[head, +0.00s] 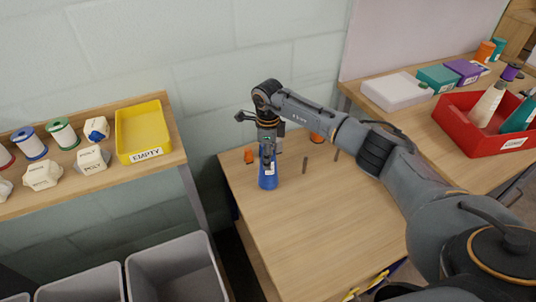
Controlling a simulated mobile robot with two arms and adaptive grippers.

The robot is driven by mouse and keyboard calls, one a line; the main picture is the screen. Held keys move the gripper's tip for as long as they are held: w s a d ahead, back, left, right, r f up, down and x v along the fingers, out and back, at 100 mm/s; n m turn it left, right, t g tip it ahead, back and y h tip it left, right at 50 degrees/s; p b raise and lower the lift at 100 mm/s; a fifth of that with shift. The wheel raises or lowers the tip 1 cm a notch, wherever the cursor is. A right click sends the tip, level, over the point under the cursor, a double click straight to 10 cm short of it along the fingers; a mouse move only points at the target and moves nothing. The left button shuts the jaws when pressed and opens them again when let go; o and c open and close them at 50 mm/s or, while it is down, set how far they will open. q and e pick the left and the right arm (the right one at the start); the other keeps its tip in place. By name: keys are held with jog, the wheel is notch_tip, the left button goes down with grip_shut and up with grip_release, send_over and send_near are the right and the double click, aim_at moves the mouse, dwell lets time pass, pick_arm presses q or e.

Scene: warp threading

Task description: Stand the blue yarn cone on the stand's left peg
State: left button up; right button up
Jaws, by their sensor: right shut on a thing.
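The blue yarn cone (268,180) is upright at the left part of the wooden table. My right gripper (268,158) is above it, pointing down, and is shut on its upper part. Two short brown pegs (305,165) stand to the right of the cone, the farther one partly beside my arm. I cannot tell whether the cone's base touches the surface or whether a peg is under it. My left gripper is not in view.
Orange pieces stand behind the cone, one at left (249,156) and one at right (317,138). A red bin (462,142) with cones is on the right table. A yellow tray (144,130) is on the left shelf. The wooden table (330,220) is clear in front.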

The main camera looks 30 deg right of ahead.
jog(key=shift+f+b, duration=0.5)
jog(key=shift+f, duration=0.15)
dwell(0.4)
jog(key=o, duration=1)
jog(key=shift+o, duration=0.2)
